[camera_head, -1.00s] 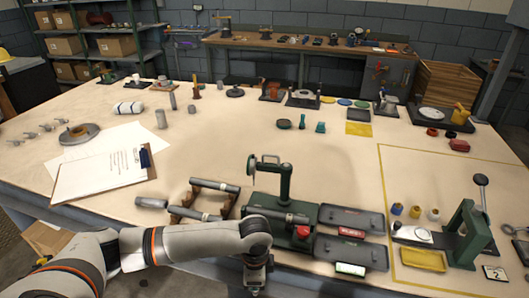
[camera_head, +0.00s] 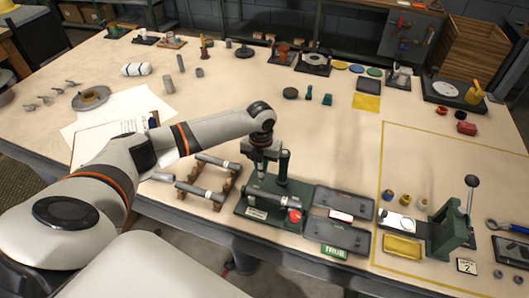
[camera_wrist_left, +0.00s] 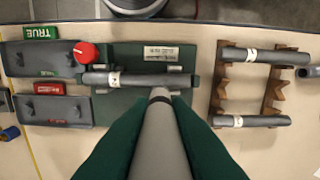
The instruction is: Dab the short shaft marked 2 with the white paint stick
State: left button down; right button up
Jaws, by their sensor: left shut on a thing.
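In the left wrist view the green fingers (camera_wrist_left: 158,140) flank the stick. Its tip is close to a grey shaft lying across the fixture (camera_wrist_left: 140,80); I cannot tell whether they touch. That shaft carries a small white label with a mark too small to read. Two more labelled shafts (camera_wrist_left: 265,55) (camera_wrist_left: 255,121) lie on a brown rack. My right gripper is not in view.
A red knob (camera_head: 295,216) sits at the fixture's right end. Two dark trays (camera_head: 343,203) (camera_head: 332,234) lie right of it, with a green TRUE tag (camera_head: 334,252). Farther right are small paint pots (camera_head: 405,199) and a green lever press (camera_head: 453,225). The middle of the table is clear.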

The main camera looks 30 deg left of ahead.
aim_at(261, 178)
pick_arm(q)
jog(key=shift+r, duration=0.1)
jog(key=shift+f+b, duration=0.65)
jog(key=shift+b, duration=0.05)
notch_tip(261, 178, down, 4)
jog(key=b, duration=0.4)
jog(key=shift+f, duration=0.2)
jog(key=shift+w+a+f, duration=0.1)
jog(key=shift+f, duration=0.5)
dwell(0.7)
dwell(1.3)
jog(key=shift+r+p, duration=2.85)
jog(key=shift+r, duration=0.15)
